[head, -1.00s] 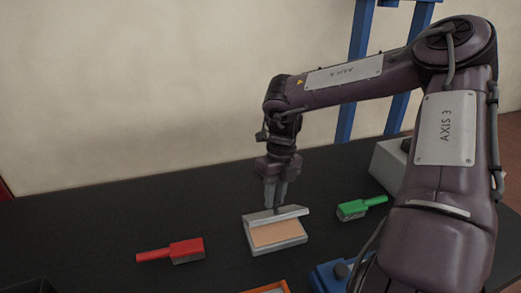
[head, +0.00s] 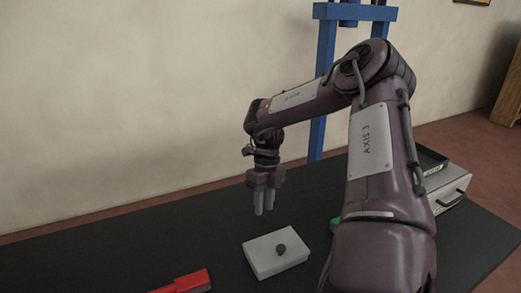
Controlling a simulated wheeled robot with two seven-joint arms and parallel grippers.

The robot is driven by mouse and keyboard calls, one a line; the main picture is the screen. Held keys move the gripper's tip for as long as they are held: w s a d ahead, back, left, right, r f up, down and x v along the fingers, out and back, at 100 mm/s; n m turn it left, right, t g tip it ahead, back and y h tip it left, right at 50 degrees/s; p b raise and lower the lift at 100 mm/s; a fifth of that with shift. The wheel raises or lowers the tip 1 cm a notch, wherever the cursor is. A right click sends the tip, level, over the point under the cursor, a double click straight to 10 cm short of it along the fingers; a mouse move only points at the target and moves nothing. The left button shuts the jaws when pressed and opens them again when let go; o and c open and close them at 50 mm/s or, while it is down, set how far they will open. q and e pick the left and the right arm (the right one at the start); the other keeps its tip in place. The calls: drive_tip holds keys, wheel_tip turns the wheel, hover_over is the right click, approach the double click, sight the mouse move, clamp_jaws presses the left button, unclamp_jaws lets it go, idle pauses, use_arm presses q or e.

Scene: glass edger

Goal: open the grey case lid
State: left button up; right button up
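The grey case (head: 262,263) stands on the black table near the bottom middle of the head view. Its lid (head: 268,245) lies flat and closed, with a dark round knob (head: 281,249) on top. The inside of the case is hidden. My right gripper (head: 264,210) points down above and behind the case, apart from the lid and knob. Its two grey fingers show a small gap with nothing between them. My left gripper is out of view.
A red-handled tool (head: 190,282) lies left of the case, cut by the bottom edge. A green tool (head: 335,222) is mostly hidden behind my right arm. A grey box with a handle (head: 450,198) stands at the right.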

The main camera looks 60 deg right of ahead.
drive_tip(key=shift+o, duration=1.3)
drive_tip(key=shift+s+r, duration=0.15)
drive_tip(key=shift+s, duration=0.1)
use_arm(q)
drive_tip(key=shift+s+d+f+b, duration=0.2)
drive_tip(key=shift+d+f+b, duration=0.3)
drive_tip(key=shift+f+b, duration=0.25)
use_arm(e)
drive_tip(key=v, duration=0.8)
drive_tip(key=shift+w+a, duration=0.15)
drive_tip(key=shift+a, duration=0.1)
